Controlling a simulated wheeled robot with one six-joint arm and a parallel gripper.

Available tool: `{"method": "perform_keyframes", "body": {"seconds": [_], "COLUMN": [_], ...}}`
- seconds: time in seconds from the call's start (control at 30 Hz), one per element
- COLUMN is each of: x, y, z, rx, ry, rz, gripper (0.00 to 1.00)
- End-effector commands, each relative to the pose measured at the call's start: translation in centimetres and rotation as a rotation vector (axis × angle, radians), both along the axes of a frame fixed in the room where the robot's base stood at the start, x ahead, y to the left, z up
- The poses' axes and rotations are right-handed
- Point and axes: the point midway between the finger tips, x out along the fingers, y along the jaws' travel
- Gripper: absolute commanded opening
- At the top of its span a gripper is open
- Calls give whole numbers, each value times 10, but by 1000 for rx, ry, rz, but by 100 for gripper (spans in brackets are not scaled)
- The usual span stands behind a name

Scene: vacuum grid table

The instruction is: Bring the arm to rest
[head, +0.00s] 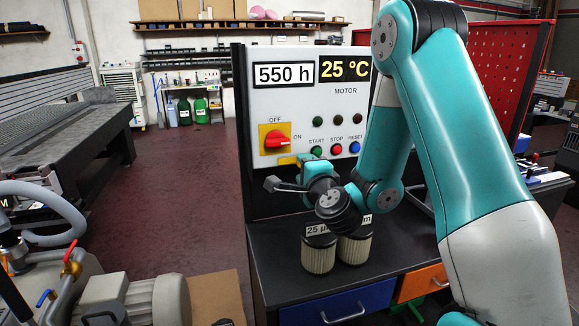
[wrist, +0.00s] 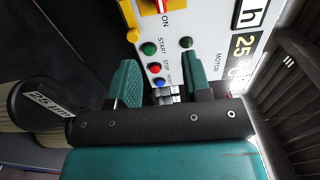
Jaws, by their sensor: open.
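My gripper (head: 281,173) is in front of the lower part of the white control panel (head: 280,100) in the head view. My arm is bent, with its upper links on the right side of the picture. In the wrist view, the two green fingers of my gripper (wrist: 163,80) stand apart with nothing held between them. The panel's green, red and blue buttons show between and beyond the fingers. I cannot tell how far the fingertips are from the panel.
A red rotary switch (head: 278,141) sits on the panel. Two filter cartridges (head: 319,254) stand on the dark bench (head: 275,285) below my wrist. A pump (head: 130,300) is at the lower left. A grey table (head: 75,125) stands far left, with open floor (head: 180,190) between.

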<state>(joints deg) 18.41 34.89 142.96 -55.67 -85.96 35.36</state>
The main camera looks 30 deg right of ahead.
Motion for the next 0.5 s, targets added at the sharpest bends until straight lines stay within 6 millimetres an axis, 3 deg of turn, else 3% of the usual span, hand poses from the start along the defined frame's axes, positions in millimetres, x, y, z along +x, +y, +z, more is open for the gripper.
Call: {"method": "perform_keyframes", "body": {"seconds": [0.27,0.37,0.5], "x": [1,4,-6], "y": [7,39,119], "z": [3,12,27], "rx": [-16,-75,-261], "ry": [9,45,145], "rz": [34,168,503], "gripper": [45,45,45]}}
